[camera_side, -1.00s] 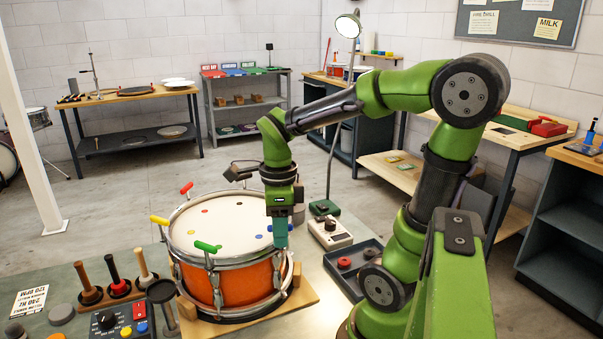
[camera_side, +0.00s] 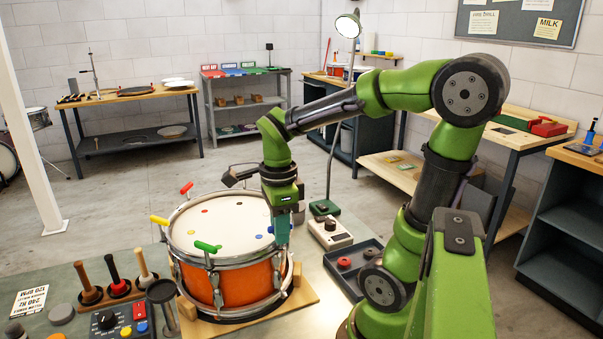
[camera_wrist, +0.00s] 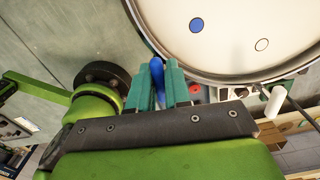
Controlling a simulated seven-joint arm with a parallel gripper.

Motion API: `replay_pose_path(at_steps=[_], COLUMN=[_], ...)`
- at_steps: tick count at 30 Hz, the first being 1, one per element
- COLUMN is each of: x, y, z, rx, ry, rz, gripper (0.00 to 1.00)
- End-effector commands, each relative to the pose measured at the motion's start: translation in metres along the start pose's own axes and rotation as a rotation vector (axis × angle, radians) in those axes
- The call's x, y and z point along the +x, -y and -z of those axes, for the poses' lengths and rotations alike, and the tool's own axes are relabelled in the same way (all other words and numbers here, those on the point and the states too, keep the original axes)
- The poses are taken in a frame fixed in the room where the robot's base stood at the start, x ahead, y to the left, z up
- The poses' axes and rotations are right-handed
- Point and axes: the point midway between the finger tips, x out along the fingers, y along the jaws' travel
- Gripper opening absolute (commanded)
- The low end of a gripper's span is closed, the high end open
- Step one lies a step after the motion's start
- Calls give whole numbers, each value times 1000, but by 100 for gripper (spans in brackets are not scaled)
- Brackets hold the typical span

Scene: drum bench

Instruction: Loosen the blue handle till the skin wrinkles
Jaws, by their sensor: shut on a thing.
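The drum (camera_side: 243,284) has an orange shell, a metal rim and a pale skin (camera_side: 228,222) that looks smooth in both views. The blue handle (camera_wrist: 158,84) stands at the outside of the rim in the wrist view. My gripper (camera_wrist: 158,72) is shut on it, with one teal finger on each side. In the side view, my gripper (camera_side: 280,234) is at the drum's right rim and hides the blue handle. A blue dot (camera_wrist: 196,25) marks the skin near this handle.
Red (camera_side: 187,188), yellow (camera_side: 159,220) and green (camera_side: 206,247) handles stand around the rim. A white handle (camera_wrist: 274,102) is right of my gripper in the wrist view. A grey tray (camera_side: 345,284) and a meter box (camera_side: 329,232) lie right of the drum.

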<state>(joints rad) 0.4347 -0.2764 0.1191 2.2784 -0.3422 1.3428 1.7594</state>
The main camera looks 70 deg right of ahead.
Motion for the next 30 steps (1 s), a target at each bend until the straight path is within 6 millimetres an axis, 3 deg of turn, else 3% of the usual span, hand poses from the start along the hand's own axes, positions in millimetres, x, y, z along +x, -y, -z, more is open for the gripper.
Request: replay_pose_path(at_steps=[15, 30], x=[0, 0], y=[0, 0], z=[0, 1], rx=[-438, -625], ry=[-1, -1], rz=[-1, -1], gripper=[0, 0])
